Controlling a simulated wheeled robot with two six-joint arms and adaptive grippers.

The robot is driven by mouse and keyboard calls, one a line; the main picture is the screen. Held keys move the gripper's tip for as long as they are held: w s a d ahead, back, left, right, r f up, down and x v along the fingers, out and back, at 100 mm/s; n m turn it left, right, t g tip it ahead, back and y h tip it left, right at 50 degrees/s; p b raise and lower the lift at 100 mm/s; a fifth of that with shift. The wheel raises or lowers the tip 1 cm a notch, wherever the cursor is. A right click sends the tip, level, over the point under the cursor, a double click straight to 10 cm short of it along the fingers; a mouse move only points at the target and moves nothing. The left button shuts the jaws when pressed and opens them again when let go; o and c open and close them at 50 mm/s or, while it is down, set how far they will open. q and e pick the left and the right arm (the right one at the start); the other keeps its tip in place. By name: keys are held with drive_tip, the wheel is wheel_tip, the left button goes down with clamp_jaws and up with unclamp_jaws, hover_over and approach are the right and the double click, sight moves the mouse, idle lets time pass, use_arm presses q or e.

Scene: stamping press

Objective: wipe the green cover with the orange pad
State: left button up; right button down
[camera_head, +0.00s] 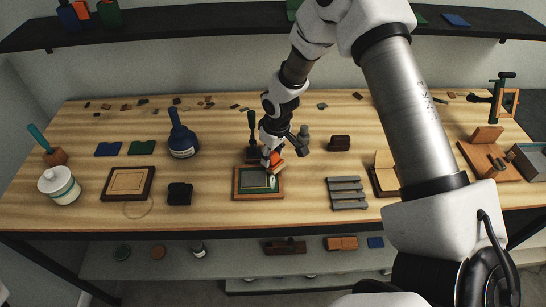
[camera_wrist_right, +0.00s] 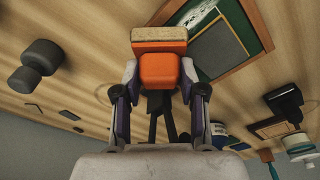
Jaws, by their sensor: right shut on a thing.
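The green cover (camera_head: 246,181) lies flat in a brown wooden frame (camera_head: 240,196) on the bench. In the right wrist view its green border (camera_wrist_right: 237,22) is at the upper right, around a dark grey panel with a white smear. My right gripper (camera_head: 272,157) is shut on the orange pad (camera_head: 277,163), at the far edge of the frame. In the right wrist view the orange pad (camera_wrist_right: 159,70), with its tan face, sits between the fingers of the gripper (camera_wrist_right: 160,88). I cannot tell whether the pad touches the cover. My left gripper is out of view.
A black-handled stamp (camera_head: 252,130) stands just behind the frame. A blue bottle (camera_head: 182,142) and a black block (camera_head: 180,194) are to the left. A grey slatted rack (camera_head: 347,193) is to the right. Bare wood lies between frame and rack.

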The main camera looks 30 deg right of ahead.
sight(272, 171)
drive_tip(key=shift+s+a+r, duration=0.1)
drive_tip(key=shift+r, duration=0.05)
drive_tip(key=shift+s+a+p, duration=0.25)
drive_tip(key=shift+s+p, duration=0.05)
drive_tip(key=shift+s, duration=0.15)
drive_tip(key=shift+s+a+f+b, duration=0.25)
drive_tip(key=shift+s+a+b, duration=0.15)
drive_tip(key=shift+s, duration=0.2)
drive_tip(key=shift+s+a+f+b, duration=0.2)
drive_tip(key=shift+s+a+b, duration=0.15)
drive_tip(key=shift+s, duration=0.25)
drive_tip(key=shift+s+a+r, duration=0.1)
drive_tip(key=shift+s+a, duration=0.05)
drive_tip(key=shift+s, duration=0.2)
drive_tip(key=shift+s+b, duration=0.15)
drive_tip(key=shift+b, duration=0.4)
drive_tip(key=s+a+b, duration=0.2)
drive_tip(key=b, duration=0.1)
drive_tip(key=shift+s, duration=0.4)
drive_tip(key=shift+s+a+b, duration=0.2)
drive_tip(key=shift+s+b, duration=0.05)
drive_tip(key=shift+b, duration=0.15)
drive_tip(key=shift+r, duration=0.15)
